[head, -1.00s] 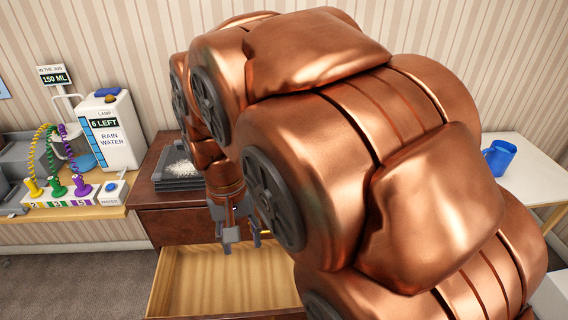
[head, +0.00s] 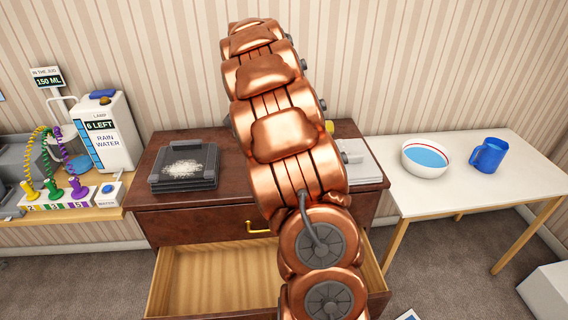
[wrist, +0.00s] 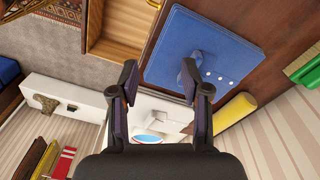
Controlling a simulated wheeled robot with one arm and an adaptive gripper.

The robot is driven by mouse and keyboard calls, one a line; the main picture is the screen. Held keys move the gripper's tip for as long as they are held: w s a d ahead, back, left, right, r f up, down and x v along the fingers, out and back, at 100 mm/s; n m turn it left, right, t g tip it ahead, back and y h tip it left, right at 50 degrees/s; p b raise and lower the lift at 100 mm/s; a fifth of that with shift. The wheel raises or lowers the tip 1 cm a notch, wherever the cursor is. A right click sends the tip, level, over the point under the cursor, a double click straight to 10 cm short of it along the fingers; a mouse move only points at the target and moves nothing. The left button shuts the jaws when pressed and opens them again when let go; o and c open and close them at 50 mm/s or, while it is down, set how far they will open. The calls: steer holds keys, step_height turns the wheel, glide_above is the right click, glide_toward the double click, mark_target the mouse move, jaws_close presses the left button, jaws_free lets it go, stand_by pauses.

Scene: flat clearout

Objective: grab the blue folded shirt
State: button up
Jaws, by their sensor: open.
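The blue folded shirt (wrist: 222,47) lies flat on the brown dresser top in the wrist view, with a few small white dots like buttons on it. My gripper (wrist: 160,82) is open and empty, its two dark fingers spread apart. The right finger overlaps part of the shirt in the picture; the left finger is off its edge. I cannot tell whether the finger touches the cloth. In the head view my arm hides both the shirt and the gripper.
The dresser (head: 155,190) has an open drawer (head: 215,280), bare where visible. A dark tray (head: 184,167) stands on its left. A yellow roll (wrist: 235,110) and a green item (wrist: 305,65) lie near the shirt. A white table (head: 440,190) at right holds a bowl (head: 425,160) and blue mug (head: 489,155).

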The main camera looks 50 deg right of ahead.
steer(key=d+f+m, duration=0.1)
steer(key=d, duration=0.2)
steer(key=w+d+f+m, duration=0.1)
steer(key=d+f+m, duration=0.1)
steer(key=d, duration=0.2)
steer(key=w+d+f+m, duration=0.1)
steer(key=d+f+m, duration=0.1)
steer(key=d, duration=0.2)
steer(key=shift+w+t+p, duration=0.25)
steer(key=shift+t+p, duration=0.05)
steer(key=shift+d+f, duration=0.1)
steer(key=shift+f, duration=0.5)
steer(key=shift+a+f+p, duration=0.2)
steer(key=shift+f+p, duration=0.75)
steer(key=shift+f, duration=0.75)
steer(key=shift+a+f+p, duration=0.15)
steer(key=shift+f+p, duration=0.75)
steer(key=shift+f, duration=0.75)
jaws_close()
